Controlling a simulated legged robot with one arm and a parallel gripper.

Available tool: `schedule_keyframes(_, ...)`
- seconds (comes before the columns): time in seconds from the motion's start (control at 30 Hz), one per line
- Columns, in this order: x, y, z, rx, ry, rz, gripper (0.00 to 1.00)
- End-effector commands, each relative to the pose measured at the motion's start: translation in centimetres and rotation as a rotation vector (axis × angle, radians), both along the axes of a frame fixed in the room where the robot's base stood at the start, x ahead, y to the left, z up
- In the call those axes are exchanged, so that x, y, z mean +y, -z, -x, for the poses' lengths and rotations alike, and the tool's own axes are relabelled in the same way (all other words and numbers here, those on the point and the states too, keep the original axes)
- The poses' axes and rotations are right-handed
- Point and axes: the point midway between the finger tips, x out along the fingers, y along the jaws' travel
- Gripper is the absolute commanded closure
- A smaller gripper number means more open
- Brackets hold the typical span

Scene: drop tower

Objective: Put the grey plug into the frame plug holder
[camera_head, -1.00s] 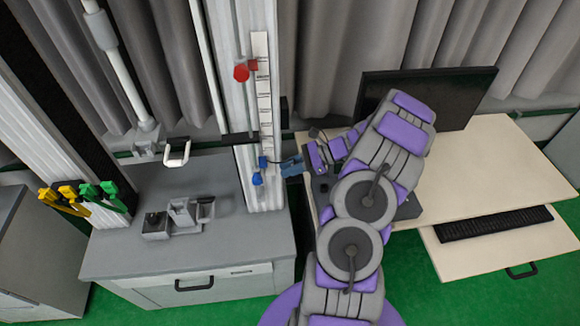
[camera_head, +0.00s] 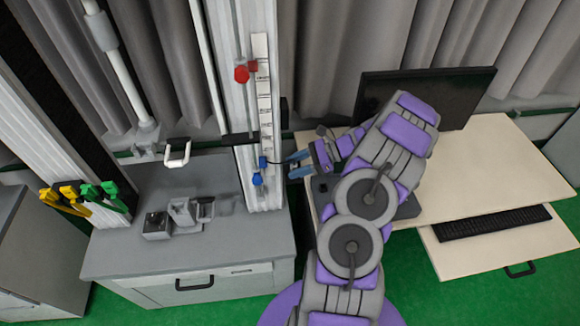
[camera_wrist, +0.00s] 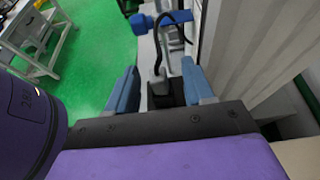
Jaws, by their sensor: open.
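My gripper (camera_head: 297,164) is open, just right of the white frame column, with its two blue fingers apart. A black cable (camera_wrist: 160,48) loops from the plug toward blue parts on the frame. The blue frame parts (camera_wrist: 178,17) lie beyond the fingertips; in the head view they sit low on the column (camera_head: 257,179). I cannot tell which part is the plug holder. The plug is too small to make out in the head view.
The white column (camera_head: 262,110) with a red knob (camera_head: 241,73) rises left of my gripper. A grey cabinet (camera_head: 130,255) carries small metal fixtures (camera_head: 180,213). A beige desk (camera_head: 480,180) with a monitor (camera_head: 460,95) and keyboard (camera_head: 495,229) stands right.

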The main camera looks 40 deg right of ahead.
Motion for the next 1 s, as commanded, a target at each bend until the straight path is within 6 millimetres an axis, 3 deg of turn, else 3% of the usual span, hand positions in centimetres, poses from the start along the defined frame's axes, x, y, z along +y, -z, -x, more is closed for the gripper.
schedule_keyframes(0.3, -5.7, -2.7, 3.3, 0.001, 0.004, 0.003, 0.48)
schedule_keyframes(0.6, -9.8, -4.7, 5.8, 0.002, 0.001, 0.004, 0.48)
schedule_keyframes(1.0, -11.8, -5.6, 7.1, 0.003, 0.001, 0.001, 0.48)
